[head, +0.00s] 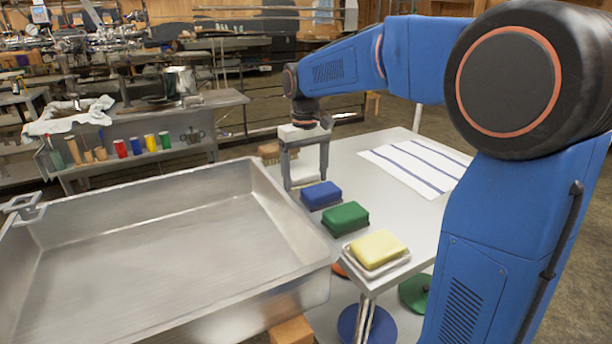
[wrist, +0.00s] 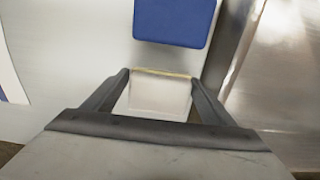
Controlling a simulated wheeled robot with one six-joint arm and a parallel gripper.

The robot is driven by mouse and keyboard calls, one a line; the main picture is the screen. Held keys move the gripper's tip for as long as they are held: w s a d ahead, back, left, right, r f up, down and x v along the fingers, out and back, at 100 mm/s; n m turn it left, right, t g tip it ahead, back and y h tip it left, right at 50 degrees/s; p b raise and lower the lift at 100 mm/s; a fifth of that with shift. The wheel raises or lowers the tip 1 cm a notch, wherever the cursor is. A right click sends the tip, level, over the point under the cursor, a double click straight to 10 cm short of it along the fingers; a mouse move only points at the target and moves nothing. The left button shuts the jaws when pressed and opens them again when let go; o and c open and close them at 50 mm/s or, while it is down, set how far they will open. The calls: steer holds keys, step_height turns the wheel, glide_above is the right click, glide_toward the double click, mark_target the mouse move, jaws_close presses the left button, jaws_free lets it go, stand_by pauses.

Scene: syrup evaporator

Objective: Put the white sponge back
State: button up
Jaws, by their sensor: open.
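The white sponge (wrist: 160,97) shows as a pale block between the two fingers in the wrist view, with a thin yellowish line along its far edge. In the head view the white sponge (head: 303,173) is partly hidden behind the fingers, low over the grey side table. My gripper (head: 306,183) points down with its fingers apart on either side of it. In the wrist view my gripper (wrist: 160,77) shows a small gap beside the sponge. I cannot tell whether the sponge rests on the table.
A blue sponge (head: 321,195), a green sponge (head: 345,217) and a yellow sponge (head: 378,246) on a pale dish (head: 376,268) stand in a row. A brown brush (head: 269,149) lies behind. The metal pan (head: 150,260) borders the table (head: 350,150). A striped cloth (head: 420,166) lies right.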

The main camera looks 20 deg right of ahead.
mark_target(305, 174)
step_height(305, 174, up, 12)
steer(key=shift+a+r, duration=0.15)
stand_by(0.3)
steer(key=shift+s, duration=0.1)
